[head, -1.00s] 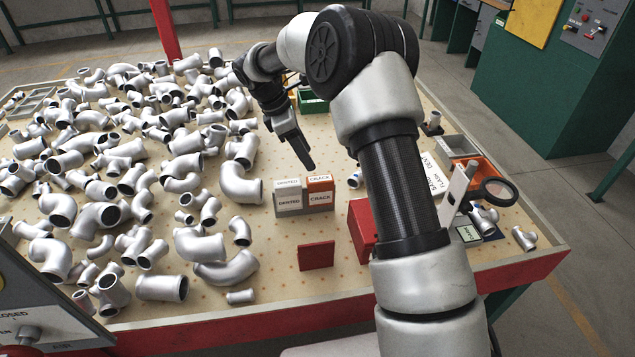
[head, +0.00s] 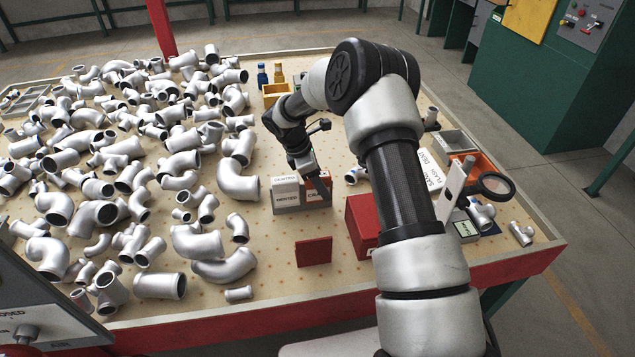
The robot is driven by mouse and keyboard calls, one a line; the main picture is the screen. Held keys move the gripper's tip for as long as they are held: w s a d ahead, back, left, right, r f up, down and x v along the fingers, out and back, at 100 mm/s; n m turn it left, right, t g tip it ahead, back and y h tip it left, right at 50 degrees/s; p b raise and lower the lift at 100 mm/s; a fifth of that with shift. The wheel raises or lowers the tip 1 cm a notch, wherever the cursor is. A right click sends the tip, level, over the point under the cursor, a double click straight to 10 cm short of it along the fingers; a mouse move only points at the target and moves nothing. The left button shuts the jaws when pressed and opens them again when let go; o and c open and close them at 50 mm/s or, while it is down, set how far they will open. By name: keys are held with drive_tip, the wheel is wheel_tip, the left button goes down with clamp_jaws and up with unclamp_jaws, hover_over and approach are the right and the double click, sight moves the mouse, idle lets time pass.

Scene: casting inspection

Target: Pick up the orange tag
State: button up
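The orange tag block (head: 327,181), lettered CRACK on a pale front label, stands upright on the dotted table top. It is against the right side of a grey block (head: 286,194) lettered DENTED. My gripper (head: 314,183) points down at the orange block, and its dark fingers cover much of the block's top and upper front. I cannot tell whether the fingers touch it or how far apart they are.
Many silver pipe fittings (head: 238,182) crowd the table's left side. A dark red plate (head: 314,251) stands in front, and a red box (head: 362,224) is at the right. A magnifier (head: 495,186) and a grey bin (head: 455,143) are further right.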

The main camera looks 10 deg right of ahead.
drive_tip(key=shift+d+f, duration=0.15)
drive_tip(key=shift+f, duration=0.1)
drive_tip(key=c, duration=1.1)
drive_tip(key=shift+r, duration=0.15)
wheel_tip(320, 180, up, 18)
drive_tip(key=shift+f, duration=0.1)
